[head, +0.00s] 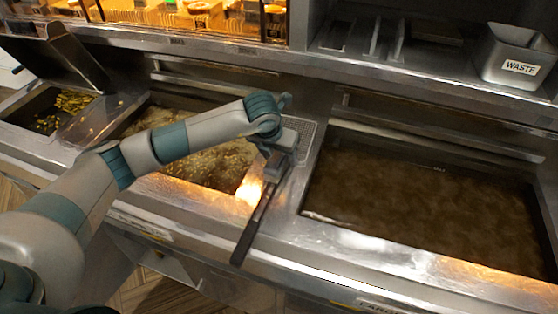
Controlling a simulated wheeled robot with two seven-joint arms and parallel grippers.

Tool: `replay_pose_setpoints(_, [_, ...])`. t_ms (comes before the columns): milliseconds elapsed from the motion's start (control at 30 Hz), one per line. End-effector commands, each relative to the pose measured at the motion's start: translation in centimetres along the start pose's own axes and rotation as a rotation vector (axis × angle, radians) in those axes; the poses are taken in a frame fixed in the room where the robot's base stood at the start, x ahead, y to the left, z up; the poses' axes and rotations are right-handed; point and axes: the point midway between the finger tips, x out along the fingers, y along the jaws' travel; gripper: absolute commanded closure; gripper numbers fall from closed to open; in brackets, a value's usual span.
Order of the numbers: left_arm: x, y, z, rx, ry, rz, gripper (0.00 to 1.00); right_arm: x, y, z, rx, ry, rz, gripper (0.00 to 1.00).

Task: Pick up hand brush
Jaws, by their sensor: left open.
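A long dark handle (254,226), which looks like the hand brush's, lies along the metal strip between the middle and right fryer vats. Its lower end points to the front edge of the range. Its upper end runs under my left gripper (277,166), so the brush head is hidden or cannot be made out. My left gripper is open and sits right at the handle's upper end. I cannot tell whether the fingers touch it. My right gripper is not in view.
The right vat (420,205) holds dark oil, and the middle vat (205,168) holds bubbling oil. A small vat (48,112) with food is at far left. A metal WASTE bin (515,55) stands on the back right shelf. A perforated plate (302,128) lies behind my gripper.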

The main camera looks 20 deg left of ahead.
Motion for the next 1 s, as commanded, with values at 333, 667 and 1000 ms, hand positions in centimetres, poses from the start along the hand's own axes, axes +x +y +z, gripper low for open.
replay_pose_setpoints(333, [0.1, -0.02, -0.03, 0.0, 0.0, 0.0, 0.41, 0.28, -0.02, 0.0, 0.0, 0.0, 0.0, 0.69])
replay_pose_setpoints(667, [0.09, -0.02, -0.03, 0.0, 0.0, 0.0, 0.72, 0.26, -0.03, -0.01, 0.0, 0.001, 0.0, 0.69])
replay_pose_setpoints(1000, [0.06, -0.01, 0.0, 0.0, -0.001, -0.001, 0.88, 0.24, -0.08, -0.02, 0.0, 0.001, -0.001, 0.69])
